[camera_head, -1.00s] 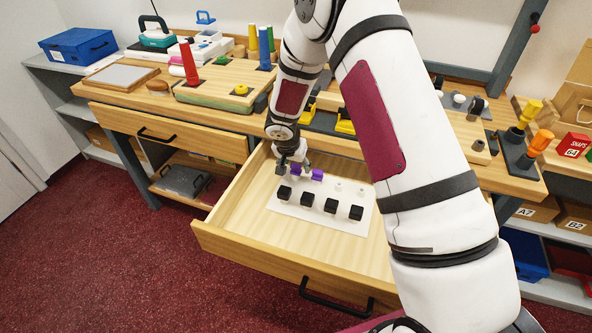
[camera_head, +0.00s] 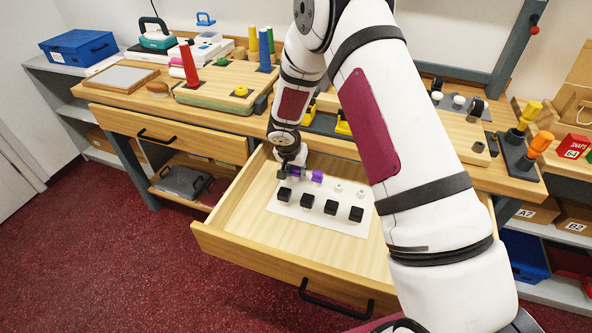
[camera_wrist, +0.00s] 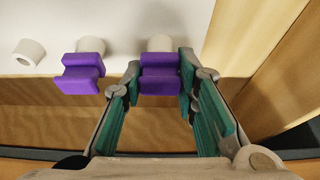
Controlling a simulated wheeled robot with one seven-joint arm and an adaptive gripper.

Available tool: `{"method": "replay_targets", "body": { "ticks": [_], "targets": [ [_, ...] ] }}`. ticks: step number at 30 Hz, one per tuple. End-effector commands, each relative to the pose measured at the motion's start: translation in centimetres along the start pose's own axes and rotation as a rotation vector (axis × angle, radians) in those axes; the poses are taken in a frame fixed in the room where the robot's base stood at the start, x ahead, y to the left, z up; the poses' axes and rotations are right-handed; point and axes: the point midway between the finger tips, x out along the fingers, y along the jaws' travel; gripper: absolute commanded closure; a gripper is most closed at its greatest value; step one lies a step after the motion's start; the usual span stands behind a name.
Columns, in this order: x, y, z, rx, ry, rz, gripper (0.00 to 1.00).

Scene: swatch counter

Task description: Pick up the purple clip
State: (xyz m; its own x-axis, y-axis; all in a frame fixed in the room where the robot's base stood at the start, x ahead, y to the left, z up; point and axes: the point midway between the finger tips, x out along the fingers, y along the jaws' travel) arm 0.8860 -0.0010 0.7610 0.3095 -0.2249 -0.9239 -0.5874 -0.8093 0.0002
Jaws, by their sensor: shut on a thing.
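Two purple clips sit side by side in the open drawer. In the wrist view, one purple clip (camera_wrist: 160,80) is between my gripper's (camera_wrist: 160,85) two teal-padded fingers, which are shut on it. A white post shows right behind this clip; I cannot tell whether the clip still touches it. The other purple clip (camera_wrist: 83,80) is just left of the fingers, apart from them, in front of another white post. In the head view, my gripper (camera_head: 291,173) is low over the white board, partly hiding the held clip, with the other purple clip (camera_head: 317,177) to its right.
The white board (camera_head: 345,224) in the drawer (camera_head: 222,222) carries a row of black clips (camera_head: 331,206) and bare white posts (camera_head: 338,188). The drawer floor in front is clear. In the wrist view, a wooden drawer wall (camera_wrist: 230,35) stands close on the right.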

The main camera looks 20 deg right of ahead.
Motion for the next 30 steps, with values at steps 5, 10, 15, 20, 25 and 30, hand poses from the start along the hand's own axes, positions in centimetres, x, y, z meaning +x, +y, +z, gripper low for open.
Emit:
{"method": "replay_targets", "body": {
  "ticks": [5, 10, 15, 20, 25, 30],
  "targets": [
    [-0.9, 0.0, -0.4, 0.002, 0.001, -0.001, 0.85],
    [-3.2, 0.0, -1.5, 0.004, 0.003, -0.002, 0.85],
    [-6.5, 0.0, -2.8, 0.005, 0.004, -0.002, 0.85],
    [-9.3, 0.0, -4.0, 0.003, 0.003, -0.003, 0.85],
    [-12.0, 0.0, -5.0, 0.003, 0.002, -0.001, 0.85],
    [-14.4, 0.0, -6.0, 0.003, 0.002, -0.003, 0.85]
  ]
}}
